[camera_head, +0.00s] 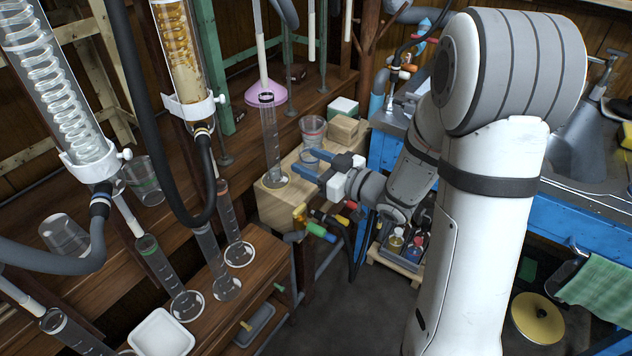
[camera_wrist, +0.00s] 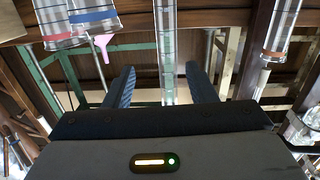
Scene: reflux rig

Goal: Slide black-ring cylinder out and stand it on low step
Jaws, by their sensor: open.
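The black-ring cylinder (camera_head: 269,140), clear and graduated with a dark band near its top, stands upright on a pale wooden block (camera_head: 276,203). A pink funnel (camera_head: 271,92) shows at its top; I cannot tell if they touch. My gripper (camera_head: 298,161) is open just right of its lower half, fingers pointing at it. In the wrist view, a clear graduated cylinder (camera_wrist: 168,50), likely the same one, shows between and beyond the two blue fingers (camera_wrist: 160,80). Dark wooden steps (camera_head: 262,250) carry other cylinders at lower left; I cannot tell which level is the low step.
Clear cups (camera_head: 312,130) and small wooden blocks (camera_head: 343,130) stand close behind my gripper. Coloured-handled items (camera_head: 318,230) stick out below it. Condensers (camera_head: 180,50) with dark hoses hang at left. A green-banded cylinder (camera_head: 152,255) stands among others at front left.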

